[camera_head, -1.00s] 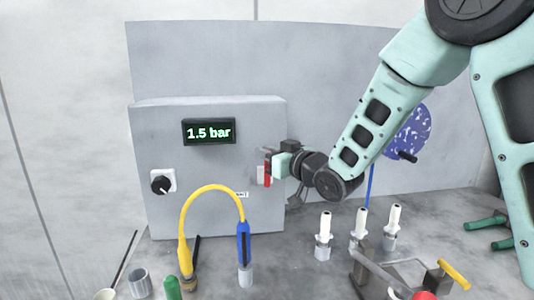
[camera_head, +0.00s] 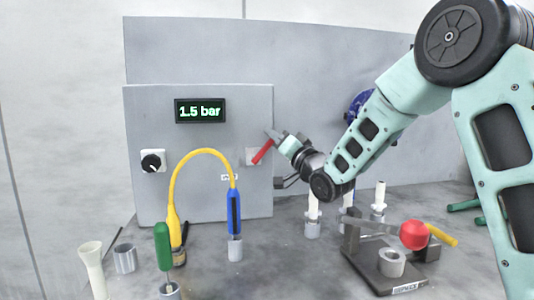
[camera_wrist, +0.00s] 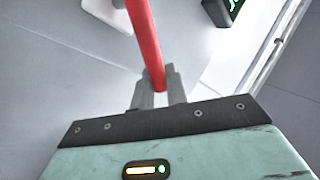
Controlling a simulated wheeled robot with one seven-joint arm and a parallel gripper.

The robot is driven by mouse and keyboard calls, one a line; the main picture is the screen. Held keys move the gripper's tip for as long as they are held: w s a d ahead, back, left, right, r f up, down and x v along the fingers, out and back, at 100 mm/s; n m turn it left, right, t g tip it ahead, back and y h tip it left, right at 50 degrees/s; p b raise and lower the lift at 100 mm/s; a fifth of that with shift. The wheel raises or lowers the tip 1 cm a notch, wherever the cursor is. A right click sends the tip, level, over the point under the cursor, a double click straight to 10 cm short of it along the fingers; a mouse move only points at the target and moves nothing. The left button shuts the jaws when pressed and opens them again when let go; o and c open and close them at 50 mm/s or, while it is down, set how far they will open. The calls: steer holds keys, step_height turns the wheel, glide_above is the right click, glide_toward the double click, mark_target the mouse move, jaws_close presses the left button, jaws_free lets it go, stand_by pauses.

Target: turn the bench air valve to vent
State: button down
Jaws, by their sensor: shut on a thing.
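The air valve's red lever (camera_head: 263,151) is on the right part of the front of the grey bench box (camera_head: 150,105). It slants, with its upper end toward the right, at my gripper (camera_head: 277,138). In the wrist view my gripper (camera_wrist: 160,88) has its two grey fingertips closed around the end of the red lever (camera_wrist: 143,35). A light valve plate (camera_head: 250,157) shows behind the lever. The label below it is too small to read surely. The display (camera_head: 201,111) on the box reads 1.5 bar.
A black knob (camera_head: 152,161) is at the box's left. A yellow hose (camera_head: 187,171) arches in front, ending at a blue handle (camera_head: 234,212). White-topped posts (camera_head: 380,195) and a red-knobbed fixture (camera_head: 414,235) stand right. A green-handled tool (camera_head: 162,247) stands at front left.

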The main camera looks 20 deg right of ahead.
steer(key=d+f+m+t+h+b, duration=0.1)
steer(key=m+h+b, duration=0.2)
steer(key=m+b, duration=0.1)
steer(key=f+m+t+h+b, duration=0.1)
steer(key=f+m+h+b, duration=0.1)
steer(key=m+b, duration=0.2)
steer(key=d+f+m+t+h+b, duration=0.1)
steer(key=f+m+h+b, duration=0.1)
steer(key=m+h+b, duration=0.1)
steer(key=shift+s+d+f+m+h+b, duration=0.1)
steer(key=shift+s+d+m+h+b, duration=0.1)
steer(key=shift+m+b, duration=0.3)
steer(key=shift+s+d+m+h+b, duration=0.15)
steer(key=shift+m+b, duration=0.1)
steer(key=shift+m, duration=0.35)
steer(key=shift+w, duration=0.1)
steer(key=shift+m, duration=0.3)
steer(key=c, duration=1.5)
jaws_free()
steer(key=shift+o, duration=0.2)
step_height(320, 180, up, 10)
steer(key=p, duration=0.1)
steer(key=shift+p, duration=0.4)
